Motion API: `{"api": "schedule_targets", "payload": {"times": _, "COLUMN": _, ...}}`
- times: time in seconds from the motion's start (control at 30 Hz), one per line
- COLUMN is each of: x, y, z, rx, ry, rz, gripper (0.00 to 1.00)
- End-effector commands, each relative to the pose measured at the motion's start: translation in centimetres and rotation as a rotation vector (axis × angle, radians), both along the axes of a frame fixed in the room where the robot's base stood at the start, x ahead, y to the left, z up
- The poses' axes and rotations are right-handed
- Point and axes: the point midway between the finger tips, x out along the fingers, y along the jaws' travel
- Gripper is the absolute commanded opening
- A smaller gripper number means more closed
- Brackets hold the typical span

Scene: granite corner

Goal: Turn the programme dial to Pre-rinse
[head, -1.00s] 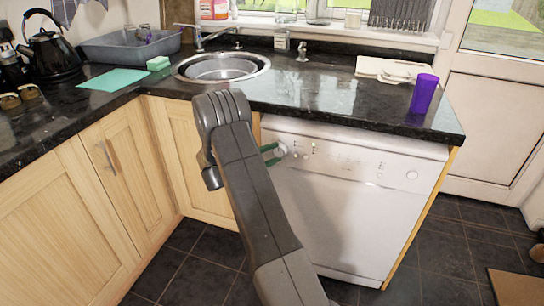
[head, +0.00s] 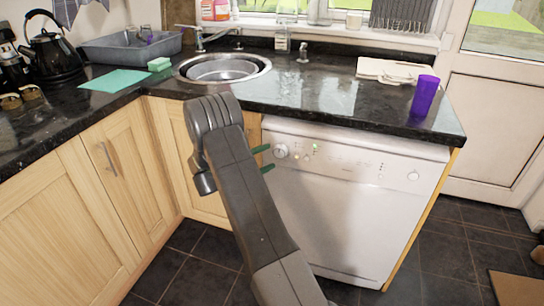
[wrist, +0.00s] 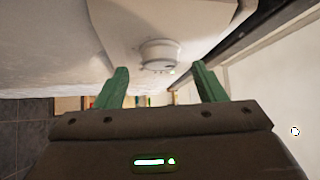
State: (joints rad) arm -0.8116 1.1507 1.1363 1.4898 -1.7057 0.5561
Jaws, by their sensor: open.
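The programme dial (head: 281,152) is a round white knob at the left end of the panel on the white dishwasher (head: 350,215). It also shows in the wrist view (wrist: 160,54), ahead of the fingers. My gripper (head: 267,159) has green fingers and is open, just left of the dial and apart from it. In the wrist view my gripper (wrist: 161,73) is empty, its fingers spread wider than the dial. The panel markings are too small to read, so the dial's setting cannot be told.
The black worktop (head: 330,98) overhangs just above the panel. A purple cup (head: 424,96) stands near its right front edge, and a sink (head: 222,68) is behind my arm. Wooden cupboards (head: 105,190) are at the left. The floor in front is clear.

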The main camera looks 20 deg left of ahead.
Motion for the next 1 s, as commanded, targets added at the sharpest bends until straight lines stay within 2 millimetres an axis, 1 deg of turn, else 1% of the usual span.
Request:
{"api": "schedule_targets", "payload": {"times": 0.03, "x": -0.8, "y": 1.0, "z": -0.3, "rx": 0.000, "ry": 0.001, "rz": 0.005, "gripper": 0.64}}
{"api": "schedule_targets", "payload": {"times": 0.2, "x": -3.6, "y": 3.9, "z": -0.9, "rx": -0.001, "ry": 0.001, "rz": 0.005, "gripper": 0.64}}
{"api": "schedule_targets", "payload": {"times": 0.3, "x": -5.0, "y": 5.3, "z": -1.1, "rx": 0.000, "ry": 0.001, "rz": 0.004, "gripper": 0.64}}
{"api": "schedule_targets", "payload": {"times": 0.43, "x": -6.3, "y": 6.7, "z": -1.5, "rx": -0.001, "ry": 0.001, "rz": 0.003, "gripper": 0.64}}
{"api": "schedule_targets", "payload": {"times": 0.63, "x": -7.2, "y": 7.6, "z": -1.6, "rx": -0.001, "ry": 0.001, "rz": 0.001, "gripper": 0.64}}
{"api": "schedule_targets", "payload": {"times": 1.0, "x": -7.1, "y": 7.5, "z": -1.6, "rx": -0.001, "ry": 0.001, "rz": 0.000, "gripper": 0.64}}
